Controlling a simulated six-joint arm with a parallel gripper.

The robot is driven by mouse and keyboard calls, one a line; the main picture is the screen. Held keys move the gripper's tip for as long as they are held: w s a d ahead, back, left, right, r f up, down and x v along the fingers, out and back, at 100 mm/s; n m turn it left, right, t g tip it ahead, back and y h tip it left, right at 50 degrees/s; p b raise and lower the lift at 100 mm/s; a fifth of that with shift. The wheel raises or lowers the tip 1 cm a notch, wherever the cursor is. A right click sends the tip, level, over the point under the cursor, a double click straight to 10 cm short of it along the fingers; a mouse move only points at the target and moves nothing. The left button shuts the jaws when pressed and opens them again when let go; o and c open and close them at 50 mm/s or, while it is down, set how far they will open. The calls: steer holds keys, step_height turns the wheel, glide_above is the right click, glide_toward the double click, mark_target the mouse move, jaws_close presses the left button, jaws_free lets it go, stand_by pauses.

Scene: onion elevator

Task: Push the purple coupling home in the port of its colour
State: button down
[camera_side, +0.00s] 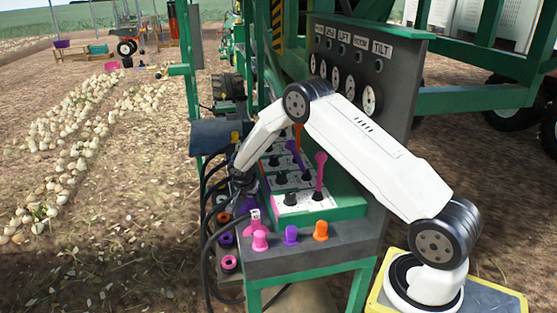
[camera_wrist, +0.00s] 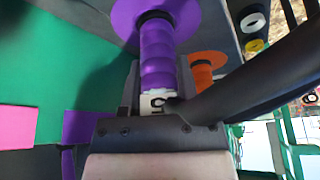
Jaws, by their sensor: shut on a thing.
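The purple coupling (camera_wrist: 157,55) is a ribbed sleeve with a white marked band at its rear, and a black hose (camera_wrist: 255,75) runs off to the right. My gripper (camera_wrist: 158,98) is shut on the coupling's rear in the wrist view. The coupling's front end points at the purple port (camera_wrist: 190,22), a broad round disc, and a dark ring shows where they meet. How deep the coupling sits in the port is hidden. In the side view my gripper (camera_side: 240,185) is at the left face of the console, and the coupling is not clear there.
An orange port (camera_wrist: 208,62) lies right of the coupling. In the side view pink (camera_side: 260,241), purple (camera_side: 291,235) and orange (camera_side: 320,231) caps stand on the console shelf. Levers (camera_side: 320,172) rise behind, and black hoses (camera_side: 208,262) hang at the left.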

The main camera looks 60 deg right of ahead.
steer(key=shift+s+f, duration=0.1)
steer(key=shift+f, duration=0.05)
jaws_free()
steer(key=shift+r, duration=0.25)
steer(key=shift+r, duration=3.4)
steer(key=shift+a, duration=0.1)
steer(key=s+a+r+n+y, duration=0.2)
steer(key=s+a+r+n, duration=0.2)
steer(key=s+a+n, duration=0.3)
steer(key=s+a+r+n+t+y, duration=0.1)
steer(key=s+a+r+n, duration=0.3)
steer(key=s+a+n, duration=0.4)
steer(key=s+a+y, duration=0.1)
steer(key=s+a, duration=0.4)
steer(key=s, duration=0.4)
steer(key=shift+s, duration=0.4)
